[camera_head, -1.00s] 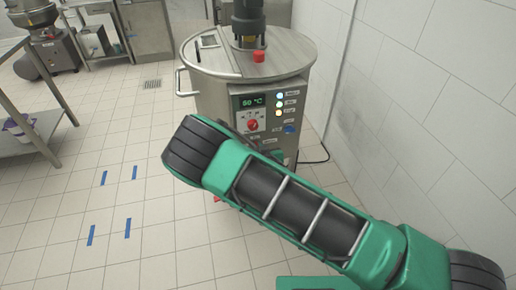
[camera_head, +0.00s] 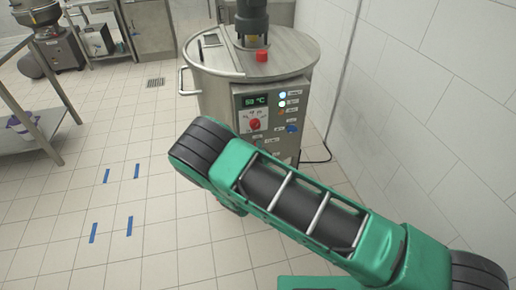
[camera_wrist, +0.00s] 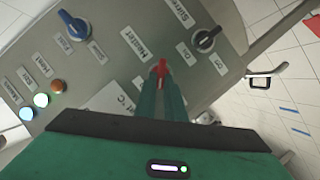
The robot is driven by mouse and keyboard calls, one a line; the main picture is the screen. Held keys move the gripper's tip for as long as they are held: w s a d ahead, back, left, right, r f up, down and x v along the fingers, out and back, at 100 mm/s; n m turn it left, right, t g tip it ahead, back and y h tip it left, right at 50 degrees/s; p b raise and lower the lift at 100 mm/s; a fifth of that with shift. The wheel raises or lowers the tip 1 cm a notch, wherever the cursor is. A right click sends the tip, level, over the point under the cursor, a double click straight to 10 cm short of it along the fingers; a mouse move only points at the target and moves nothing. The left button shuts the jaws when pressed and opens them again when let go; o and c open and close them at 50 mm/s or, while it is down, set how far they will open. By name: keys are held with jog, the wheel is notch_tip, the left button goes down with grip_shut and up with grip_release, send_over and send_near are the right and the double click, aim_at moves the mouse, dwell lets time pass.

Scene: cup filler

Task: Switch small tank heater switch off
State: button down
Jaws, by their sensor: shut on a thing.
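The small steel tank (camera_head: 215,92) stands beyond my arm in the head view, its control panel (camera_head: 239,90) facing me with a lit temperature display (camera_head: 256,99). In the wrist view the red heater switch (camera_wrist: 162,66) lies between my fingertips, below the "Heater" label (camera_wrist: 133,42). My gripper (camera_wrist: 161,76) is shut on this switch; the fingers hide part of it and the panel behind. A red knob (camera_head: 254,124) shows under the display in the head view.
A black knob (camera_wrist: 206,40) sits close right of the fingers, and a blue knob (camera_wrist: 75,24) is at upper left. Two bright lights and an orange light (camera_wrist: 56,86) are at left.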

jog(key=shift+s+a+f+n+t+h, duration=0.1)
jog(key=shift+f+n+t+h, duration=0.3)
jog(key=shift+n, duration=0.85)
jog(key=shift+a+f+n+t+h, duration=0.15)
jog(key=shift+n+t, duration=0.45)
jog(key=shift+n, duration=0.6)
jog(key=shift+s+f+n+t+h, duration=0.1)
jog(key=shift+f+n+t+h, duration=0.35)
jog(key=shift+n, duration=0.8)
jog(key=shift+r, duration=0.1)
jog(key=c, duration=1.8)
grip_release()
jog(key=shift+c, duration=0.2)
jog(key=shift+w, duration=0.1)
jog(key=s+a, duration=0.1)
jog(key=s, duration=0.9)
jog(key=shift+s+a, duration=0.15)
jog(key=shift+s, duration=0.2)
